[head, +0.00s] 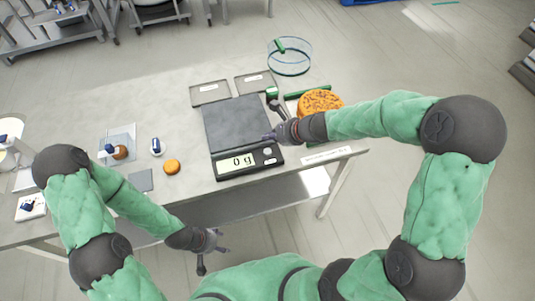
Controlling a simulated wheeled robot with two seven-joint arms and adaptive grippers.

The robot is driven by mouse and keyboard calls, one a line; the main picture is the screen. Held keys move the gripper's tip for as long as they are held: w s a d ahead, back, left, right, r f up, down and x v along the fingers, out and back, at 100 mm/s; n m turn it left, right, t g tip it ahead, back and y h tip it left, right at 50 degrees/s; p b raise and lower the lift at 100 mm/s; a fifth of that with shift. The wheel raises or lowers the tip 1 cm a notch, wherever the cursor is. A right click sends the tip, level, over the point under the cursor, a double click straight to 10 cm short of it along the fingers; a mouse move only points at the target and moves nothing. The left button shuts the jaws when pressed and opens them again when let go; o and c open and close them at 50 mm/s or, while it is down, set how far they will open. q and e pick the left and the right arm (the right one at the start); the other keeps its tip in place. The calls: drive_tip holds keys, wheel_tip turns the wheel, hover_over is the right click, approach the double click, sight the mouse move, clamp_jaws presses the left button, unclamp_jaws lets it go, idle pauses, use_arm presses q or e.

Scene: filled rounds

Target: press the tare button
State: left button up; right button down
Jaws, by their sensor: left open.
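A dark scale (237,122) with a flat square plate lies on the table. Its front panel has a lit display (236,163) reading 0 g. Two small light buttons, an upper one (267,151) and a lower one (270,162), sit right of the display; their labels are too small to read. My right gripper (269,119) is over the scale's right edge, behind the buttons. Its fingers look spread, with nothing visible between them. My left gripper (214,262) is open and empty, in front of the table's front edge, away from the scale.
Two grey trays (210,93) (256,83) and a clear round container (289,57) are behind. A small orange round (172,167) and a grey square (140,181) lie left.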

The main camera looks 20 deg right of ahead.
sight(270, 152)
use_arm(q)
drive_tip(key=shift+f+b, duration=2.2)
drive_tip(key=shift+f, duration=0.4)
use_arm(e)
drive_tip(key=shift+f, duration=2.7)
drive_tip(key=shift+f, duration=0.1)
use_arm(q)
drive_tip(key=shift+f+b, duration=0.4)
use_arm(e)
drive_tip(key=shift+f, duration=0.35)
use_arm(q)
drive_tip(key=shift+f+b, duration=0.5)
use_arm(e)
drive_tip(key=shift+f, duration=0.45)
use_arm(q)
drive_tip(key=shift+r, duration=0.1)
drive_tip(key=shift+r+p, duration=0.8)
drive_tip(key=shift+p, duration=0.1)
use_arm(e)
drive_tip(key=shift+r, duration=0.9)
wheel_tip(270, 152, up, 5)
drive_tip(key=p, duration=0.4)
drive_tip(key=shift+p, duration=0.35)
use_arm(q)
wheel_tip(270, 152, up, 5)
drive_tip(key=shift+f, duration=0.2)
